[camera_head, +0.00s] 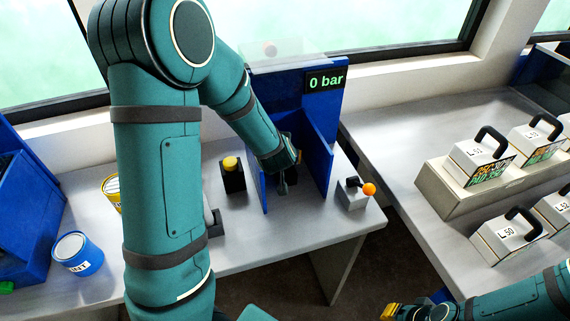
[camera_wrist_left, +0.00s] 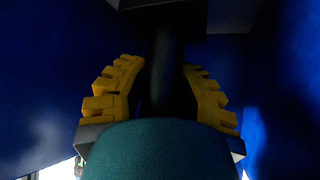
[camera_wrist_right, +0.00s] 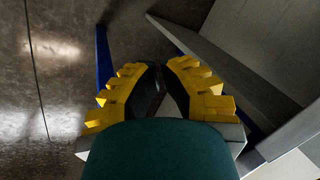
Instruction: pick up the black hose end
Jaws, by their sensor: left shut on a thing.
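The black hose end (camera_wrist_left: 167,75) is a dark upright cylinder in the left wrist view, running up to a dark grey block above. My left gripper (camera_wrist_left: 166,85) is shut on it, with a yellow-ribbed finger on each side. In the head view my left gripper (camera_head: 284,182) is inside the blue booth (camera_head: 322,145) under the "0 bar" display. There my arm and the shade hide most of the hose. My right gripper (camera_wrist_right: 162,72) is empty, its fingertips together, low over the floor beside the bench. It shows at the bottom right of the head view (camera_head: 392,312).
A black box with a yellow button (camera_head: 231,165) stands left of the booth. A small block with an orange-knobbed lever (camera_head: 355,192) stands right of it. A blue can (camera_head: 77,254) stands at the left. Labelled weights with black handles (camera_head: 483,157) stand on the right bench.

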